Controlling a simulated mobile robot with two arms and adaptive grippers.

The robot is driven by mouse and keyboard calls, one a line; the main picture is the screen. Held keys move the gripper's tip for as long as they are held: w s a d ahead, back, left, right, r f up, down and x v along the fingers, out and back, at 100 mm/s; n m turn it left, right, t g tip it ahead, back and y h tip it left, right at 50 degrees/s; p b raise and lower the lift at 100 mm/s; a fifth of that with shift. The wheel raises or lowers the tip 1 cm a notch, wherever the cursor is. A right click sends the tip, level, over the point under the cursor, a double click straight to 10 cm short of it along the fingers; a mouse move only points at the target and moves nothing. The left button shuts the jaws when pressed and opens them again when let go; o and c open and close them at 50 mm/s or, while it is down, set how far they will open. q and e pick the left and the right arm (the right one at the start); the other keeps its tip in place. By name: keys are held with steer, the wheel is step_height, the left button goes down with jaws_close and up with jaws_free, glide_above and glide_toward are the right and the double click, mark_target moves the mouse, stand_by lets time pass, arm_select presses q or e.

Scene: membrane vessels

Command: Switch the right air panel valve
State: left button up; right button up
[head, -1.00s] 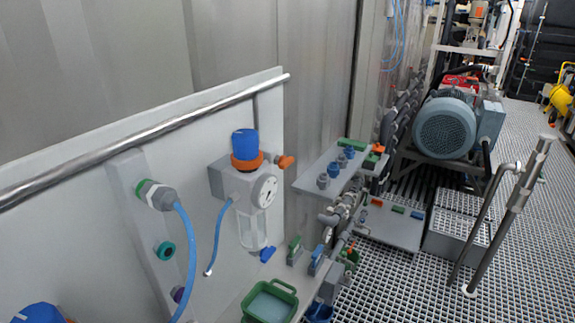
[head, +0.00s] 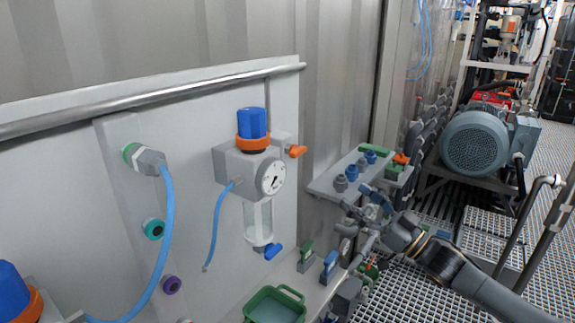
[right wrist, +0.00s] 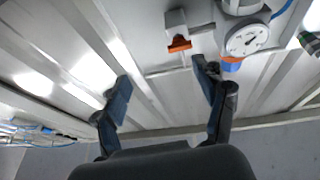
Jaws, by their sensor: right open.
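The right air panel regulator has a blue knob (head: 252,122), a round gauge (head: 271,178) and a small orange valve handle (head: 298,151) on its right side. In the right wrist view the orange handle (right wrist: 180,44) shows ahead, between the lines of the fingers and beyond their tips, with the gauge (right wrist: 247,38) to its right. My right gripper (head: 370,204) is open and empty, to the right of and below the handle, apart from it. Its two fingers (right wrist: 163,80) are spread in the wrist view. My left gripper is not in view.
A grey shelf (head: 325,182) with blue and grey fittings stands behind my right gripper. A green tray (head: 262,310) and lever valves (head: 329,265) are below the panel. A metal rail (head: 170,92) runs along the panel top. A blue hose (head: 167,230) hangs at left.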

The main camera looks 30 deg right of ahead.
mark_target(301, 154)
steer(key=w+a+r, duration=0.2)
steer(key=w, duration=0.1)
steer(key=w+a+r+y+p, duration=0.1)
steer(key=w+a+r, duration=0.1)
steer(key=w+r, duration=0.1)
steer(key=w+a+r+n+y, duration=0.1)
steer(key=w+a+r, duration=0.1)
steer(key=w, duration=0.2)
steer(key=shift+w+a+r+p, duration=0.1)
steer(key=shift+a+r+p, duration=0.1)
steer(key=shift+a+p, duration=0.15)
steer(key=shift+x, duration=0.8)
steer(key=shift+f, duration=0.1)
steer(key=shift+c, duration=0.2)
steer(key=c, duration=1.1)
